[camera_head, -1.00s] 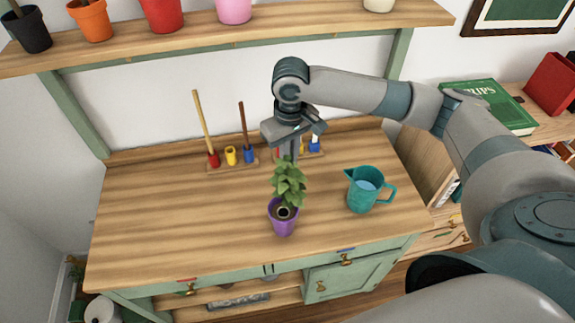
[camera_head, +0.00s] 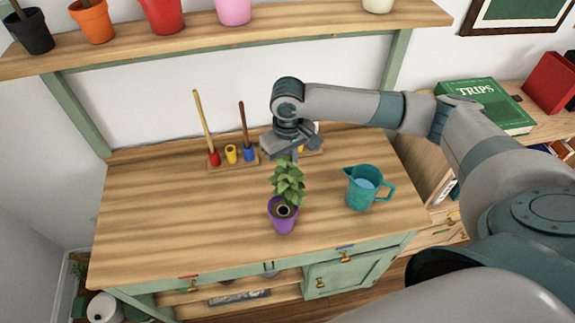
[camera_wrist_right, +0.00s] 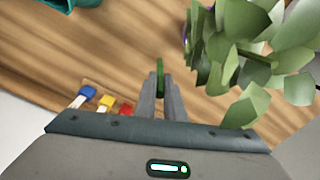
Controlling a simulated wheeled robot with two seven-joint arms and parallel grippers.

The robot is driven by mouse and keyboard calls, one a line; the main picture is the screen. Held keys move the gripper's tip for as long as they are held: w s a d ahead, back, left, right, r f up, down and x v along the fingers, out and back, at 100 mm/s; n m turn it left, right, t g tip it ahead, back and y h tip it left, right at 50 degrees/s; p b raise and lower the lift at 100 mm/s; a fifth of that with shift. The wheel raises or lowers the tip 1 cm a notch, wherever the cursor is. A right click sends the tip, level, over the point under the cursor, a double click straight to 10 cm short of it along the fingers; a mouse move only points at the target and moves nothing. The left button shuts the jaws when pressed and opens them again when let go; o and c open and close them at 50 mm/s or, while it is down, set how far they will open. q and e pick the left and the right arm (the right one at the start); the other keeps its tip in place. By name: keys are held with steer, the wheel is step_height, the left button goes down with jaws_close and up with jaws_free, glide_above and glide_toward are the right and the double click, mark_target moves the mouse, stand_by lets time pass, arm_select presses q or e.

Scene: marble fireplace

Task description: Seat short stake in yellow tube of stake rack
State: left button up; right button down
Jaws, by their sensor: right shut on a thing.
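The stake rack (camera_head: 235,163) stands at the back left of the bench. A long pale stake (camera_head: 203,122) leans in its red tube, and a brown stake (camera_head: 244,124) stands in its blue tube. The yellow tube (camera_head: 231,154) between them looks empty. My right gripper (camera_head: 293,155) is right of the rack, above the bench and behind the plant. In the right wrist view its fingers (camera_wrist_right: 161,85) are shut on a narrow green thing (camera_wrist_right: 161,68), seen nearly end-on, which I take as the short stake. The fingers hide most of it. My left gripper is out of view.
A leafy plant in a purple pot (camera_head: 283,216) stands close in front of my right gripper. A teal jug (camera_head: 366,187) stands to its right. The left bench top is clear.

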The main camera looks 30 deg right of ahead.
steer(key=shift+f, duration=0.1)
steer(key=c, duration=1.8)
jaws_free()
steer(key=shift+c, duration=0.2)
steer(key=shift+r, duration=0.7)
step_height(320, 180, up, 11)
steer(key=b, duration=0.2)
steer(key=shift+s+b, duration=0.1)
steer(key=shift+b, duration=0.25)
